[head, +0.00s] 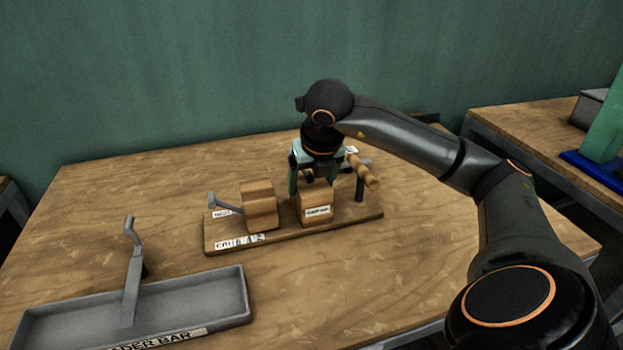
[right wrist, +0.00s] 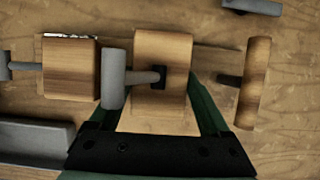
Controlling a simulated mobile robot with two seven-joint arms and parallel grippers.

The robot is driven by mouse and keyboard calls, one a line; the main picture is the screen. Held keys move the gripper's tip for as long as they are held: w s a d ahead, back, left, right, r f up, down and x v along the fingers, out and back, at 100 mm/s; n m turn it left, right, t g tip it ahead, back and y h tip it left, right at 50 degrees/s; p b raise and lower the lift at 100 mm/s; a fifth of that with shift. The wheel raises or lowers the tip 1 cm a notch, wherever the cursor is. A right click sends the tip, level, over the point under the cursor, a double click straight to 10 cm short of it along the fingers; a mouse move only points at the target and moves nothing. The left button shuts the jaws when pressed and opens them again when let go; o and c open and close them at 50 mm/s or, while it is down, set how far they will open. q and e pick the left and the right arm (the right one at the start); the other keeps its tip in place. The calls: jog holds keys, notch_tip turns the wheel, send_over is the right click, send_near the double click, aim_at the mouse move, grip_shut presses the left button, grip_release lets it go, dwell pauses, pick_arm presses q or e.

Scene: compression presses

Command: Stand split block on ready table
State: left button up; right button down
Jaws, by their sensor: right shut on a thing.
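My right gripper (head: 313,184) reaches down from above onto the wooden press on the middle table. Its green fingers are shut on a pale wooden block (head: 317,211) with a small white label too small to read. In the right wrist view this block (right wrist: 160,50) sits between the fingers, with a grey rod and disc at its left side. A second wooden block (head: 259,207) stands just left of it on the press base (head: 290,238); it also shows in the right wrist view (right wrist: 70,72). I cannot tell which block is the split block. My left gripper is not in view.
A grey tray (head: 235,282) labelled "LOADER BAR" lies front left, with a grey bent bar (head: 131,285) standing up in it. Another table (head: 520,128) at right holds a blue and green object (head: 600,165). The middle table's right front is clear.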

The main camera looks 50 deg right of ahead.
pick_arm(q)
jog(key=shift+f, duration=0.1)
pick_arm(e)
grip_release()
pick_arm(q)
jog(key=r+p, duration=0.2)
jog(key=p, duration=0.1)
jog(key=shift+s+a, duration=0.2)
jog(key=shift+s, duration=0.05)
pick_arm(e)
jog(key=v, duration=1.2)
jog(key=shift+s, duration=0.1)
